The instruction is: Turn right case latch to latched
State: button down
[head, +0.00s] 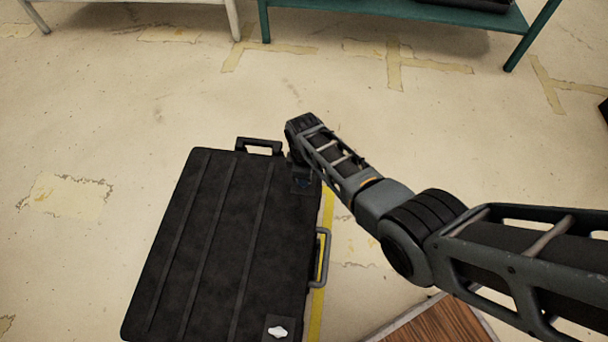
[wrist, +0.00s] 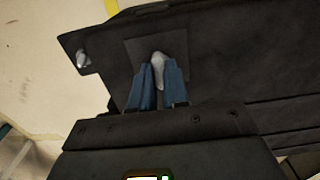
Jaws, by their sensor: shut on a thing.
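A black ribbed case (head: 215,250) lies closed on the floor in the head view. A silver latch (head: 278,332) sits on a dark plate at its near right corner. My gripper (head: 302,182) is at the far right corner, mostly hidden under my wrist. In the wrist view, the blue fingers of my gripper (wrist: 158,82) are shut on another silver latch (wrist: 158,62), which stands on a square dark plate (wrist: 135,50). The tip of this latch shows beyond the fingers; its lower part is between them. Whether it is latched cannot be told.
The case has a side handle (head: 322,258) on the right and an end handle (head: 260,145) at the far edge. A wooden-topped piece (head: 440,322) stands at the lower right. A teal bench (head: 400,10) and a white-legged table (head: 234,18) stand behind. Floor left is clear.

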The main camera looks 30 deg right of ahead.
dwell(0.4)
jog(key=c, duration=1.1)
grip_release()
jog(key=shift+r, duration=0.1)
notch_tip(320, 180, up, 8)
jog(key=p, duration=0.4)
jog(key=shift+f, duration=0.2)
